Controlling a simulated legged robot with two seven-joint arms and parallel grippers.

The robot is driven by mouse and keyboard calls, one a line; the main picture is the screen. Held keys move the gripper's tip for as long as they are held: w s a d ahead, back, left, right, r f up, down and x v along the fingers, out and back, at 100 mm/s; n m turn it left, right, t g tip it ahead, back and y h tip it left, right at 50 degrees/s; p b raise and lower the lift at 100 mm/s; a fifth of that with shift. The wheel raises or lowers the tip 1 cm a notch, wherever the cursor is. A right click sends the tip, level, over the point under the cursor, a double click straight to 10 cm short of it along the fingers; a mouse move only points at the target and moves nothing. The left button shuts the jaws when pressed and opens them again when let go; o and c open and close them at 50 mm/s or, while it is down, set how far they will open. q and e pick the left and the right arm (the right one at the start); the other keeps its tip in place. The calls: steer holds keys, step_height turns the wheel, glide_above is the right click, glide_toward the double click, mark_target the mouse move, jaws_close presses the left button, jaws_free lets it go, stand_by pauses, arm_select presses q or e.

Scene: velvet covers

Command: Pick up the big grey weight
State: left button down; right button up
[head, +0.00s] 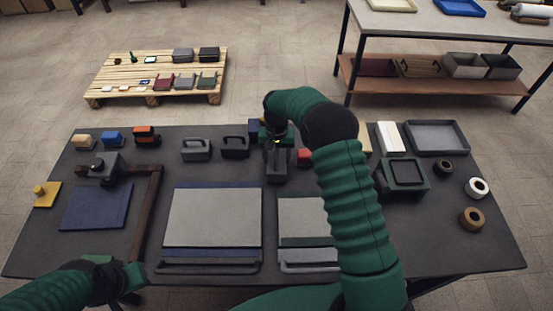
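A grey block-shaped weight (277,172) stands upright near the back middle of the dark table. My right gripper (277,146) points down directly over its top, where a handle would be. The fingers are small and dark against it, so I cannot tell whether they are closed on it. Two other handled weights stand to the left, a dark grey one (196,152) and a black one (235,149). My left gripper (132,282) is low at the table's front left edge, away from the weights; its fingers are unclear.
Fabric-covered boards (213,218) and (305,215) lie in front of the weight. A dark clamp-like tool (107,167) and blue sheet (95,207) are left. Tape rolls (471,218) and a grey tray (437,137) are right.

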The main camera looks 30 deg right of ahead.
jaws_close()
steer(key=shift+w+r, duration=0.2)
